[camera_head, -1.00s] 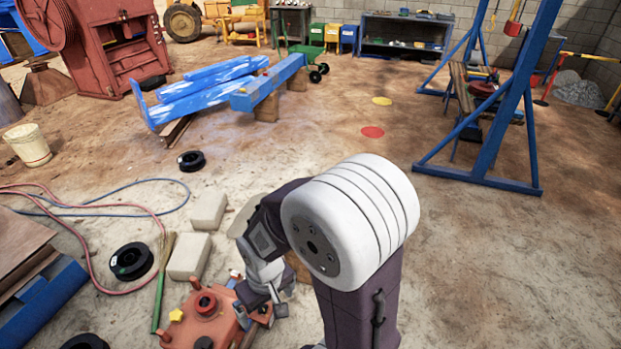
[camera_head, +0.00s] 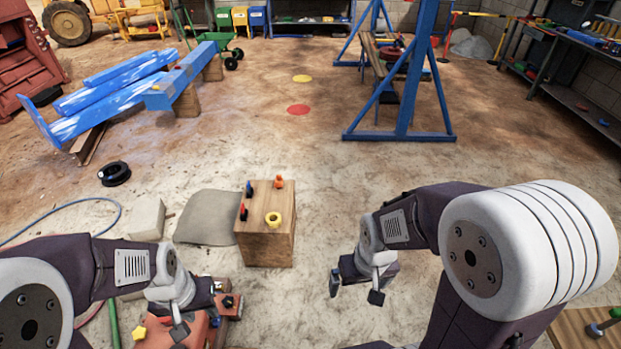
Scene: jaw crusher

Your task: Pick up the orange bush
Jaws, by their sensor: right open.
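A small orange piece (camera_head: 279,182), which looks like the orange bush, stands on the back of a wooden block (camera_head: 265,247) in the head view. A blue piece (camera_head: 249,188), a red piece (camera_head: 243,212) and a yellow ring (camera_head: 273,219) share the block top. My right gripper (camera_head: 356,291) is open and empty, to the right of the block and apart from it. My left gripper (camera_head: 205,318) is at the lower left, over a red machine part (camera_head: 190,337); its finger gap is unclear against that part.
A grey stone slab (camera_head: 207,217) and a pale block (camera_head: 147,219) lie left of the wooden block. A black ring (camera_head: 115,173) and blue beams (camera_head: 110,98) lie farther left. A blue frame (camera_head: 405,110) stands behind.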

